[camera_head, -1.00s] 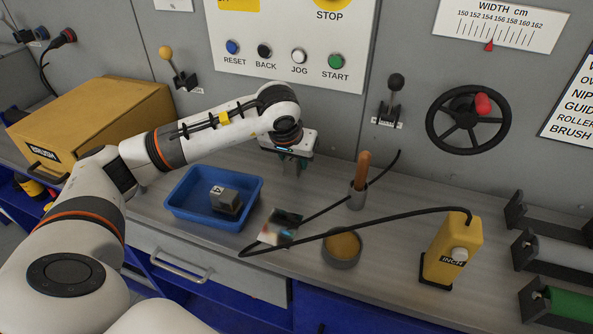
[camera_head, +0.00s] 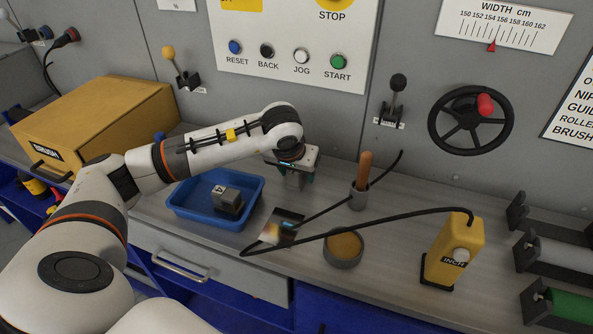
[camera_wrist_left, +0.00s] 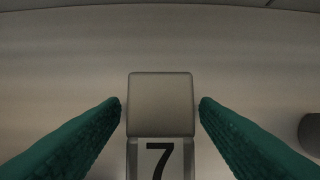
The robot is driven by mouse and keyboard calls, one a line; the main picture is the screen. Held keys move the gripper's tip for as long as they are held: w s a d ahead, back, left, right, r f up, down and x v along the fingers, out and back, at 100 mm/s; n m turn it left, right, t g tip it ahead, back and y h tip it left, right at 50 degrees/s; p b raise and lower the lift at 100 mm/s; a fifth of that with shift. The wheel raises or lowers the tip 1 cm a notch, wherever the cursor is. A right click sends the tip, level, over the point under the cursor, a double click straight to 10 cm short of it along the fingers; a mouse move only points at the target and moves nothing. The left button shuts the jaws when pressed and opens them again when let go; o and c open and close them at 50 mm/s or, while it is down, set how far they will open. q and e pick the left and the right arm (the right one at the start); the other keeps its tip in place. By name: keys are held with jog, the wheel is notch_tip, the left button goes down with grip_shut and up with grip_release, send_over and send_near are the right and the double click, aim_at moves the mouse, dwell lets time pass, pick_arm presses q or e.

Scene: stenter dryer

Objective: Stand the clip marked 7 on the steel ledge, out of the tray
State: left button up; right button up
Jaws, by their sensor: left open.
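The clip marked 7 (camera_wrist_left: 160,118) is a grey block with a white label, seen in the left wrist view between my left gripper's two green fingers. The gripper (camera_wrist_left: 160,103) is open, with a narrow gap on each side of the clip. In the head view my left gripper (camera_head: 297,180) is low over the steel ledge (camera_head: 330,210), right of the blue tray (camera_head: 185,213); it hides the clip there. Another grey clip, its label looking like a 4 (camera_head: 228,198), sits in the tray. My right gripper is not in view.
Right of the gripper stand a pot with a wooden handle (camera_head: 363,170), a round tin (camera_head: 343,248) and a yellow INCH pendant (camera_head: 455,250) with a black cable across the ledge. A small flat card (camera_head: 281,228) lies in front. A yellow box (camera_head: 100,115) is at left.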

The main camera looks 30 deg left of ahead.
pick_arm(q)
jog(key=shift+r, duration=0.15)
jog(key=shift+r, duration=0.2)
jog(key=v, duration=1.1)
jog(key=shift+s+r, duration=0.25)
jog(key=shift+r, duration=0.05)
